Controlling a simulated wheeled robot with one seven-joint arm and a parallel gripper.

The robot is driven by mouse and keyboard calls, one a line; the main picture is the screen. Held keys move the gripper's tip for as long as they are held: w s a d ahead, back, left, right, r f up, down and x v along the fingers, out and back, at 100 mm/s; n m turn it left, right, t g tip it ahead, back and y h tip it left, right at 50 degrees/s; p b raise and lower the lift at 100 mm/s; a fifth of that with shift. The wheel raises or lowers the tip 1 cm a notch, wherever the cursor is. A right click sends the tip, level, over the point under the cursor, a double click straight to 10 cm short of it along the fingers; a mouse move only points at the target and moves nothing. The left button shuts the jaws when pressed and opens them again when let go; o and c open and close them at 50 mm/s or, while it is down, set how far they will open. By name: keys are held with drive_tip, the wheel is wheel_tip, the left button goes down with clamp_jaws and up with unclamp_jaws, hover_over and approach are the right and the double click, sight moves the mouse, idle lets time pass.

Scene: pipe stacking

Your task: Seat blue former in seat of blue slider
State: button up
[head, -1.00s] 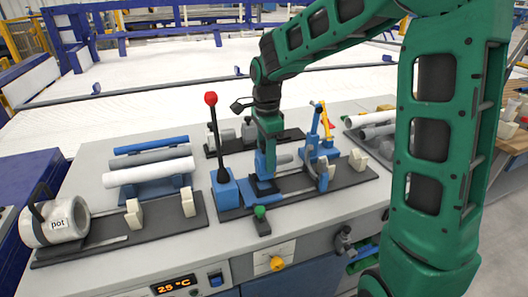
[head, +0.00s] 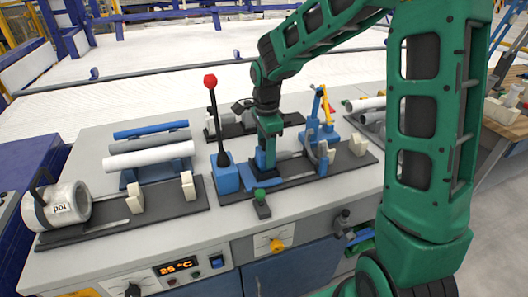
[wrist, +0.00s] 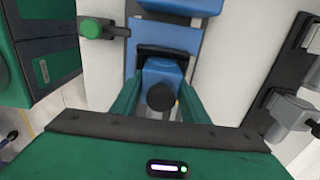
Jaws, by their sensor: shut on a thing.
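My gripper (head: 266,168) points down over the dark fixture plate at the middle of the bench. In the wrist view its two green fingers (wrist: 160,108) are shut on the blue former (wrist: 156,73), which has a dark round end facing the camera. Just beyond the former lie a black edge and the blue slider (wrist: 165,37). The former is at or just above the slider's seat; my gripper hides the contact, so I cannot tell whether it is fully down. In the head view the fingers and former overlap the slider.
A blue block with a red-knobbed lever (head: 210,81) stands close left of my gripper. A green-knobbed handle (head: 260,196) is in front. A blue-and-yellow clamp (head: 322,110) stands to the right.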

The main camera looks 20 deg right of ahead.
drive_tip(key=o, duration=1.5)
wheel_tip(320, 180, up, 11)
drive_tip(key=shift+f, duration=0.15)
drive_tip(key=s+d+r+n, duration=0.1)
drive_tip(key=s+d+n, duration=0.3)
drive_tip(key=s+d, duration=0.55)
drive_tip(key=s+d+f+n, duration=0.1)
drive_tip(key=s+d+n, duration=0.1)
drive_tip(key=s, duration=0.5)
drive_tip(key=s+d+f+n, duration=0.2)
drive_tip(key=s+d+n, duration=0.1)
drive_tip(key=s, duration=0.4)
drive_tip(key=s+d+f+n, duration=0.1)
drive_tip(key=s+d+n, duration=0.1)
drive_tip(key=s, duration=0.6)
drive_tip(key=shift+d+f+n, duration=0.2)
drive_tip(key=shift+d+n, duration=0.1)
